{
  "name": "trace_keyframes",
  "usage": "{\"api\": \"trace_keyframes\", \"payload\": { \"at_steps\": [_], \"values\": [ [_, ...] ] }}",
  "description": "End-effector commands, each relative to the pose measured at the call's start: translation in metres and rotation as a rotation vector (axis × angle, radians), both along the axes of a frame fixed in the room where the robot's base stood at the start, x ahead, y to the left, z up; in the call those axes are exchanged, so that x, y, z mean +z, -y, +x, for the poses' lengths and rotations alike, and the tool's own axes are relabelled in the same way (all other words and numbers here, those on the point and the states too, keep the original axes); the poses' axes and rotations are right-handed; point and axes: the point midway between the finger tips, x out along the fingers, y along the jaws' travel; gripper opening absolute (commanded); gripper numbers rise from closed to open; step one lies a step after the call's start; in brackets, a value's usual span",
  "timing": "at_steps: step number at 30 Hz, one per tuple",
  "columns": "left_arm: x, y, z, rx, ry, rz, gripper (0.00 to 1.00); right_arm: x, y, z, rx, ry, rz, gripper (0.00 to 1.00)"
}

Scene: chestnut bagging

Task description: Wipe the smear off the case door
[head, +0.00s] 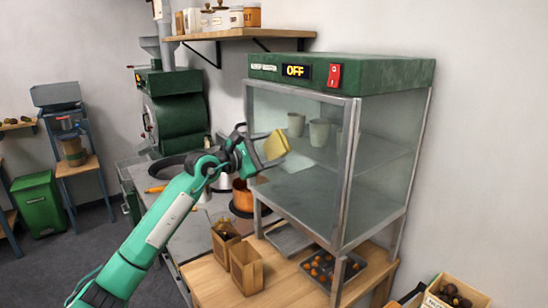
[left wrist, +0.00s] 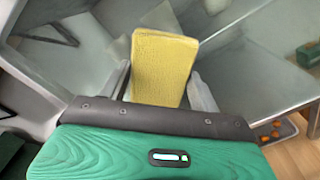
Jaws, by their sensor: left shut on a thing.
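The case (head: 360,75) has a green top, an OFF display and a red switch. Its glass door (head: 290,190) faces left in a grey metal frame and looks closed. My left gripper (head: 258,152) is shut on a yellow sponge (head: 276,144), held up at the upper left part of the door. In the left wrist view the sponge (left wrist: 163,68) stands up between the two fingers (left wrist: 163,92), with the glass behind it. I cannot tell whether the sponge touches the glass. I cannot make out a smear on the door. My right gripper is not in view.
Two pale cups (head: 319,131) stand inside the case. Below it are a tray of chestnuts (head: 333,272) and an empty-looking tray (head: 288,240). Paper bags (head: 246,268) and a copper pot (head: 243,196) stand near my left arm. A shelf (head: 245,34) hangs above.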

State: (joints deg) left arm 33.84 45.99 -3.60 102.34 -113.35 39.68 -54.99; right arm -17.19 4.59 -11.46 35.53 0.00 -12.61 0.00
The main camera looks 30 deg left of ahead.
Motion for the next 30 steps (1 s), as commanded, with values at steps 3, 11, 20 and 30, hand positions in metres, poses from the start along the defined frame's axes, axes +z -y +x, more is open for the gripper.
{"api": "trace_keyframes", "payload": {
  "at_steps": [3, 11, 20, 30],
  "values": [
    [-0.002, -0.009, 0.003, 0.002, 0.000, 0.001, 0.45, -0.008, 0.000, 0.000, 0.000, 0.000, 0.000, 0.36],
    [0.000, -0.012, 0.004, -0.001, -0.001, 0.000, 0.45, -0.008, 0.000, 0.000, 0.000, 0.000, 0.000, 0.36],
    [-0.004, -0.017, -0.007, 0.001, -0.001, 0.002, 0.45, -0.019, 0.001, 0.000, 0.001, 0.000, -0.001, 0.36],
    [-0.005, -0.030, -0.039, 0.001, 0.001, 0.003, 0.45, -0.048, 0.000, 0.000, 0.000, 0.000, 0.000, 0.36]
  ]
}}
